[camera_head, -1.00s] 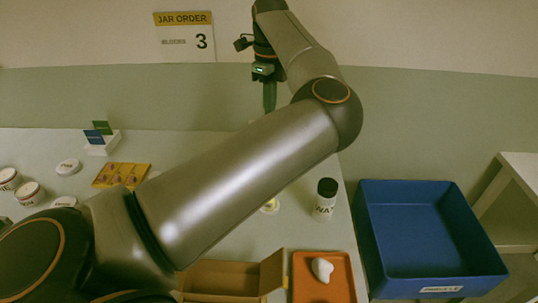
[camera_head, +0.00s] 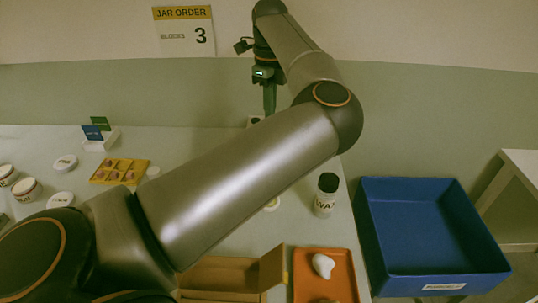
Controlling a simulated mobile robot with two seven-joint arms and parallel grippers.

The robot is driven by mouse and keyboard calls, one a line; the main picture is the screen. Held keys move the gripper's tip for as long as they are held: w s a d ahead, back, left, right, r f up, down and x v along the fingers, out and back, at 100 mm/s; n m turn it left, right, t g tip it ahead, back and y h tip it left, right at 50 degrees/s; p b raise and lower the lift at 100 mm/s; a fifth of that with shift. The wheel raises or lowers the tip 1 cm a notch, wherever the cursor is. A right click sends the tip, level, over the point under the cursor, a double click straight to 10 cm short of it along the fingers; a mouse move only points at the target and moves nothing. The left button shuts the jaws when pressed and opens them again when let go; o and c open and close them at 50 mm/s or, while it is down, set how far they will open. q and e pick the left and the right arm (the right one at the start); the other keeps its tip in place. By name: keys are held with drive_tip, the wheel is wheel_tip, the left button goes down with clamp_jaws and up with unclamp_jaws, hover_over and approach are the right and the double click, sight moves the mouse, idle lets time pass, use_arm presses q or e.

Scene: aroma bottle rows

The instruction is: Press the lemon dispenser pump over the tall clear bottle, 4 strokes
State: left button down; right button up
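My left arm crosses the picture from the lower left. My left gripper (camera_head: 269,101) points down near the back of the table, its green fingers together in one narrow shape. The top of a small dark-capped thing (camera_head: 254,120) shows just below and left of the fingertips; I cannot tell what it is or whether they touch. The lemon dispenser and the tall clear bottle cannot be made out; my arm hides much of the table's middle. My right gripper is not in view.
A white jar with a black cap (camera_head: 325,195) stands right of my arm. An orange tray (camera_head: 342,290) holds a white object, beside an open cardboard box (camera_head: 215,277). A blue bin (camera_head: 425,225) is at the right. A yellow tray (camera_head: 119,171) and white jars (camera_head: 27,190) stand left.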

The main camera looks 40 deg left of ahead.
use_arm(q)
drive_tip(key=shift+f, duration=0.35)
drive_tip(key=shift+r+p, duration=1.05)
drive_tip(key=shift+r, duration=0.5)
wheel_tip(320, 180, up, 6)
drive_tip(key=p, duration=0.4)
idle(0.3)
